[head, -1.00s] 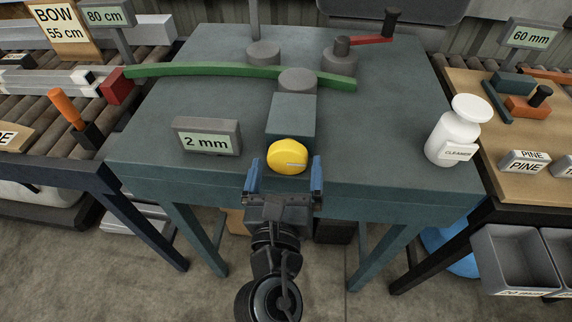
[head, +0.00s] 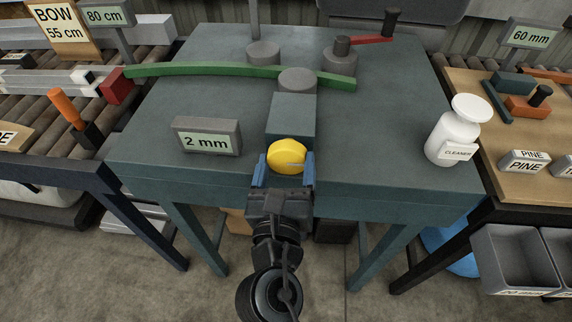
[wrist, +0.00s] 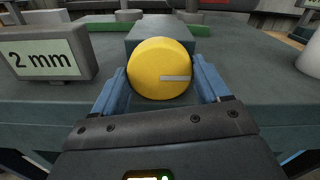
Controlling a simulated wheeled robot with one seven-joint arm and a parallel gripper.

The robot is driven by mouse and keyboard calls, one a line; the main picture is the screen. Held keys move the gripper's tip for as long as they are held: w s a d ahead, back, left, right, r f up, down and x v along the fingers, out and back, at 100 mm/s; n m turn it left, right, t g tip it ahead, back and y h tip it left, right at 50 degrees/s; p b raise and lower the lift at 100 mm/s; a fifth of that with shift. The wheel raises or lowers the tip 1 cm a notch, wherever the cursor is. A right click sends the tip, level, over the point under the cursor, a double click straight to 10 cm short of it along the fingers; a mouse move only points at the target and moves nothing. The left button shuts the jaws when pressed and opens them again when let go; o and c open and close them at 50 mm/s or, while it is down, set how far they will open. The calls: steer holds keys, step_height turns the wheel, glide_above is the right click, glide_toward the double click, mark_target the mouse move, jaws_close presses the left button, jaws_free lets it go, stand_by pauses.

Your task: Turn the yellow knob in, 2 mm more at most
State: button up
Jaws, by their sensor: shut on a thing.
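The yellow knob (head: 286,156) sits on the near end of a grey-green block (head: 292,115) on the bench. In the wrist view the knob (wrist: 161,70) faces me, with a pale line pointing right, about level. My gripper (head: 286,170) has its blue fingers on the left and right sides of the knob and is shut on it. A sign reading "2 mm" (head: 207,137) stands to the left of the block. A grey roller (head: 297,80) at the block's far end touches a green bowed strip (head: 220,70).
A white cleaner bottle (head: 455,130) stands at the bench's right. The bench top between bottle and block is clear.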

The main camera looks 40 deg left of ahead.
steer(key=shift+m, duration=0.3)
steer(key=shift+m+b, duration=0.4)
steer(key=shift+m, duration=2.4)
steer(key=o, duration=1)
steer(key=shift+o, duration=0.2)
steer(key=v, duration=0.8)
steer(key=shift+b, duration=0.35)
steer(key=shift+w, duration=0.1)
